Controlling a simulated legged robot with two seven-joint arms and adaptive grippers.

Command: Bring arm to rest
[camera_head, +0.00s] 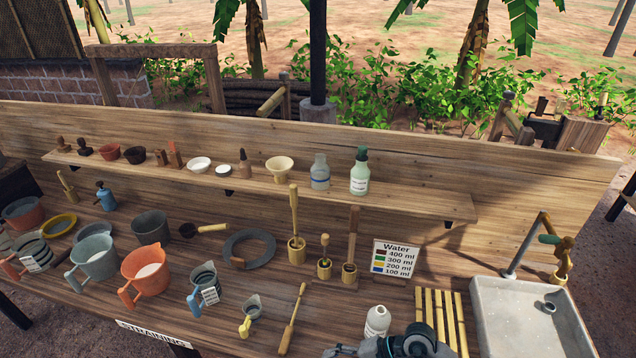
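One of my arms shows at the bottom edge, right of the middle, and appears to be my right one. Its dark gripper (346,350) points left and is cut off by the frame, so its fingers are not clear. A white bottle (377,320) without a cap stands just behind it, its lower part hidden by the gripper. I cannot tell whether they touch. My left gripper is not in view.
A slatted bamboo rack (440,312) and a sink (530,320) are at right. A shelf (420,205) with bottles and bowls runs behind.

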